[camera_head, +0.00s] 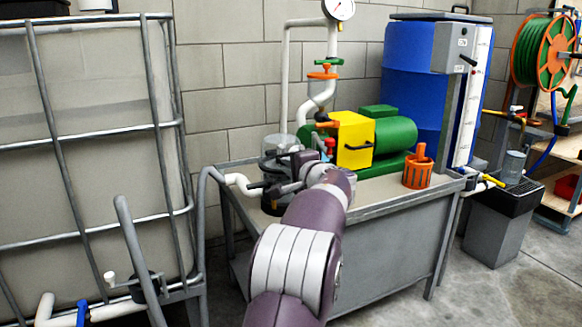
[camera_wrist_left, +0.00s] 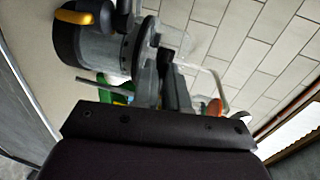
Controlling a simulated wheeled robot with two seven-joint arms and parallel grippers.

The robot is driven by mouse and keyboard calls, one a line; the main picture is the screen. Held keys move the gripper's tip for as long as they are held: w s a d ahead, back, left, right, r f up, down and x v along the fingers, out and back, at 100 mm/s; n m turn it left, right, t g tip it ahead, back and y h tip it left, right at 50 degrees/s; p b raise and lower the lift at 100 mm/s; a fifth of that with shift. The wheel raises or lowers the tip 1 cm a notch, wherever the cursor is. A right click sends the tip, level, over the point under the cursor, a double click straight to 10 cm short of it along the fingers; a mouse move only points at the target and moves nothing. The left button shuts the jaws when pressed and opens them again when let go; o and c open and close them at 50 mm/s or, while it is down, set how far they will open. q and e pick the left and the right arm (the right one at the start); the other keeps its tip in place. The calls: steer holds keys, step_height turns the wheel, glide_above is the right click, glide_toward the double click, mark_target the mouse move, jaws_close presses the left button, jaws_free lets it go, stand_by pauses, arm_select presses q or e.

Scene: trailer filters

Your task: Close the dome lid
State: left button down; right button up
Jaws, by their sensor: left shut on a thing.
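The clear dome lid (camera_head: 275,144) belongs to the strainer housing (camera_head: 270,204) on the grey bench, left of the pump. In the wrist view the grey and black housing (camera_wrist_left: 90,42) is at upper left, and the see-through dome (camera_wrist_left: 174,36) shows beside it. My left gripper (camera_head: 296,168) reaches over the bench at the housing and hides part of it. In the wrist view its fingers (camera_wrist_left: 168,74) are shut on a part at the dome lid. The exact grip point and the lid's angle are hard to tell. My right gripper is not in view.
A yellow and green pump (camera_head: 394,136) and an orange cup (camera_head: 418,172) stand right of the housing on the bench (camera_head: 385,204). White pipes with a gauge (camera_head: 340,8) rise behind. A caged tank (camera_head: 90,150) is at left, a blue barrel (camera_head: 408,62) behind.

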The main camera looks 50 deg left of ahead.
arm_select(q)
steer(key=c, duration=1.2)
jaws_free()
step_height(320, 180, down, 3)
steer(key=shift+d+f+h, duration=0.1)
steer(key=shift+h, duration=0.2)
steer(key=shift+o, duration=0.2)
steer(key=shift+d, duration=0.1)
steer(key=r+p+v, duration=0.1)
steer(key=p+v, duration=0.3)
steer(key=v, duration=0.8)
steer(key=shift+d, duration=0.25)
steer(key=shift+r, duration=0.1)
